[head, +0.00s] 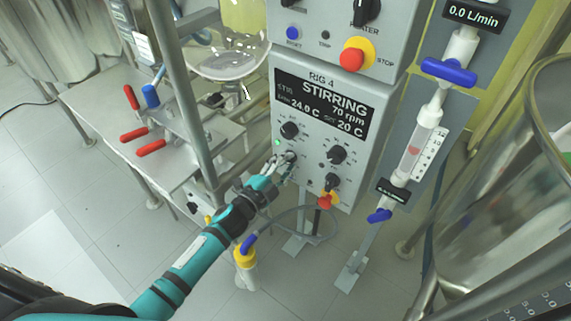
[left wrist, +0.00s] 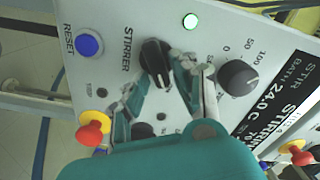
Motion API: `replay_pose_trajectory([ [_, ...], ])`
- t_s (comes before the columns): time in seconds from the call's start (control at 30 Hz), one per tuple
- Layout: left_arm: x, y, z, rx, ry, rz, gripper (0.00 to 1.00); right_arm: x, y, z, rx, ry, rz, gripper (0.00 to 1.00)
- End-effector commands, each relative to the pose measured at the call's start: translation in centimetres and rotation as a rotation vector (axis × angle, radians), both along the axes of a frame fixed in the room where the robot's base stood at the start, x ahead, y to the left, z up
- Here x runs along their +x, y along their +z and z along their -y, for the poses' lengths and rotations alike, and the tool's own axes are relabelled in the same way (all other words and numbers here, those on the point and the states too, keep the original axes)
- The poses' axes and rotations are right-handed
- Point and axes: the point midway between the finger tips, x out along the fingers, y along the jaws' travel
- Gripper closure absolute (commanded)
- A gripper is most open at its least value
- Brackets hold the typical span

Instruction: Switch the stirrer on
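The stirrer panel (head: 322,105) is a grey box whose display reads STIRRING, 70 rpm, bath 24.0 C, set 20 C. A green lamp (head: 277,142) is lit on it, and the lamp also shows in the left wrist view (left wrist: 190,20). The black STIRRER knob (left wrist: 155,64) shows between my fingertips in the left wrist view. My left gripper (head: 283,162) is at this knob. Its fingers (left wrist: 158,84) are spread, one on each side of the knob; whether they touch it is unclear. My right gripper is in neither view.
A scaled black dial (left wrist: 238,78) is beside the knob. A blue RESET button (left wrist: 89,44) and a red stop button on yellow (left wrist: 93,128) are close by. A flow meter (head: 415,150) stands right of the panel. Red-handled valves (head: 150,147) are at the left.

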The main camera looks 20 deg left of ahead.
Motion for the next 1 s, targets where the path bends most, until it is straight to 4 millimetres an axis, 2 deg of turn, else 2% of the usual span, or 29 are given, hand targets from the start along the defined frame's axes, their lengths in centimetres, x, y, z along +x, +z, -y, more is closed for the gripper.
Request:
replay_pose_trajectory([
  [0.07,0.0,0.0,0.0,-0.001,0.0,0.0,0.61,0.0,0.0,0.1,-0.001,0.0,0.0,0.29],
  [0.33,-0.1,0.0,-0.1,-0.002,0.0,-0.001,0.61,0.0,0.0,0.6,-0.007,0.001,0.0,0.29],
  [0.47,-1.0,-0.1,-0.4,-0.002,0.0,-0.002,0.61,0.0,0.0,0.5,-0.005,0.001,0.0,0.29],
  [0.8,-7.6,-0.1,-2.7,-0.002,0.0,-0.004,0.61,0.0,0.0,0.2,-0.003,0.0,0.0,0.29],
  [1.0,-10.4,-0.1,-3.8,0.0,0.001,-0.003,0.61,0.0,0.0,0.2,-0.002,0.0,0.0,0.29],
])
